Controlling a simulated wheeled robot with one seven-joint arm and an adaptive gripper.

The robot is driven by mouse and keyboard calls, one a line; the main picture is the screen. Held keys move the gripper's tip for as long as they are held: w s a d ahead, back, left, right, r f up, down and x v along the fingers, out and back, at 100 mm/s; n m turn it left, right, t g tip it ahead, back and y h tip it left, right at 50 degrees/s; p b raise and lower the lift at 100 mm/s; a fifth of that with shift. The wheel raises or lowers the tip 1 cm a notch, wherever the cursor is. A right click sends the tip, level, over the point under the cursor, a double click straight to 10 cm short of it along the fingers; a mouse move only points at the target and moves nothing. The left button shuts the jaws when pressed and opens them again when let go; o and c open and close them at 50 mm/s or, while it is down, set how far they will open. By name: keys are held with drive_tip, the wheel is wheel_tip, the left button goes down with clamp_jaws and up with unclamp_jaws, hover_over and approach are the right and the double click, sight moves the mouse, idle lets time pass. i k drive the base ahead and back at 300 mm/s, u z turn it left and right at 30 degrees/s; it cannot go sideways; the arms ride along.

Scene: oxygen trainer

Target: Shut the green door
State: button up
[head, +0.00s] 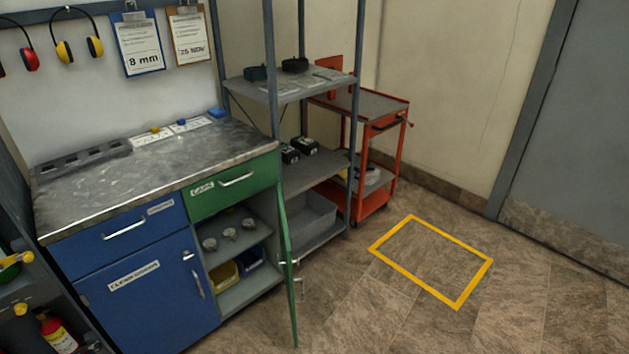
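The green door (287,262) is on the right side of the workbench cabinet. It stands wide open, seen nearly edge-on, swung out toward the floor with its hinge side at the cabinet's right edge. My gripper is not in view.
A blue drawer (118,232) and blue door (150,305) beside the compartment are shut. A grey shelf rack (318,166) and red cart (383,150) stand to the right. The floor in front, with a yellow outlined rectangle (476,282), is clear. A fire extinguisher (57,333) is at lower left.

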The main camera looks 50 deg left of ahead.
sight(287, 254)
drive_tip(key=i, duration=1.4)
drive_tip(key=u, duration=2.5)
